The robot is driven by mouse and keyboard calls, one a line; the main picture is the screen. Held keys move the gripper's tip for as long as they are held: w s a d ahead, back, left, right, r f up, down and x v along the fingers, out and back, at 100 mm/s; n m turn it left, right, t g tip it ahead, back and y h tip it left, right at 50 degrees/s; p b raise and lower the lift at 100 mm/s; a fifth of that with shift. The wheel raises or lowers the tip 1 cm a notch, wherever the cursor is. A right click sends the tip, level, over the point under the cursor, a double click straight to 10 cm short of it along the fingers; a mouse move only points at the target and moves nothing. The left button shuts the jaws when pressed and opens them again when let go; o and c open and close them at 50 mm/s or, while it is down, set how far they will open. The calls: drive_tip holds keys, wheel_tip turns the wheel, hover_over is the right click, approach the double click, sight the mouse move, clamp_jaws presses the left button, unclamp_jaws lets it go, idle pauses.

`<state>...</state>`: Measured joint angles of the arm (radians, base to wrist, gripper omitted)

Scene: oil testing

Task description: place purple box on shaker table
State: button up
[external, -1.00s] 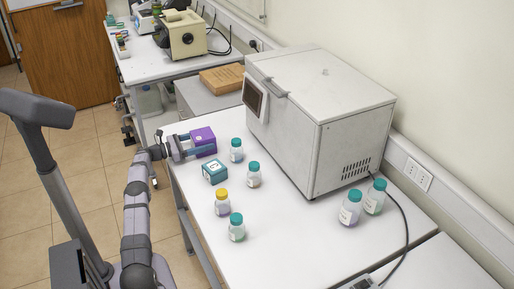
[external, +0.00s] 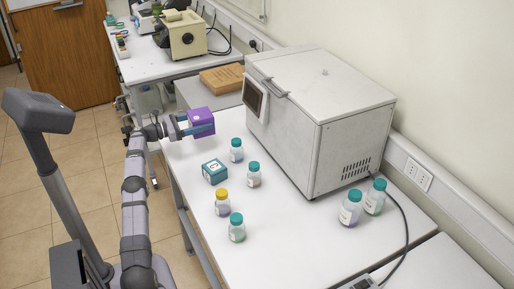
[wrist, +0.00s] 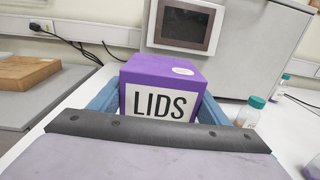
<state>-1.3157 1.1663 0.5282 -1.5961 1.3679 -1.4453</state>
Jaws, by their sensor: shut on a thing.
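The purple box (external: 201,119) is in my gripper (external: 196,127) above the far left end of the white table. In the wrist view the purple box (wrist: 163,88) shows a white label reading "LIDS", with a blue finger on each side of it. My gripper (wrist: 160,105) is shut on it. The shaker table cannot be told for certain; a low grey-topped unit (external: 203,96) with a brown wooden board (external: 222,78) on it stands just beyond the white table. The board also shows at the left in the wrist view (wrist: 25,72).
A teal box (external: 215,172) and several capped bottles stand on the white table (external: 290,235). One teal-capped bottle (external: 236,150) is near the gripper. A large grey-white machine (external: 318,125) with a screen stands to the right. A bench with instruments (external: 150,68) is at the back.

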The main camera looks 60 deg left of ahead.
drive_tip(key=w+d+r+m+h+p, duration=0.25)
drive_tip(key=w+d+h, duration=0.25)
drive_tip(key=w+d, duration=0.45)
drive_tip(key=w+d+r+m+g+h+p, duration=0.15)
drive_tip(key=d+m+g+h, duration=0.35)
drive_tip(key=d, duration=1.3)
drive_tip(key=w+d+r+m+g+h+p, duration=0.1)
drive_tip(key=w+d+r+m+g+h, duration=0.3)
drive_tip(key=d, duration=1.4)
drive_tip(key=w+d+f+m+g+h+b, duration=0.15)
drive_tip(key=d+f, duration=0.25)
drive_tip(key=d, duration=0.5)
drive_tip(key=w+d+f+g+b, duration=0.1)
drive_tip(key=w+d+f+b, duration=0.2)
drive_tip(key=d, duration=0.5)
drive_tip(key=shift+t, duration=0.25)
drive_tip(key=shift+s+f+p, duration=0.1)
drive_tip(key=shift+s+f, duration=0.15)
drive_tip(key=shift+f, duration=1.55)
drive_tip(key=shift+s+f+p, duration=0.15)
drive_tip(key=shift+s+f, duration=0.1)
drive_tip(key=shift+f, duration=1.5)
drive_tip(key=shift+s+f+p, duration=0.1)
drive_tip(key=shift+s+f, duration=0.15)
drive_tip(key=shift+f, duration=1.55)
drive_tip(key=shift+f, duration=0.1)
drive_tip(key=o, duration=0.7)
drive_tip(key=shift+f, duration=0.1)
drive_tip(key=o, duration=0.5)
drive_tip(key=shift+c, duration=0.2)
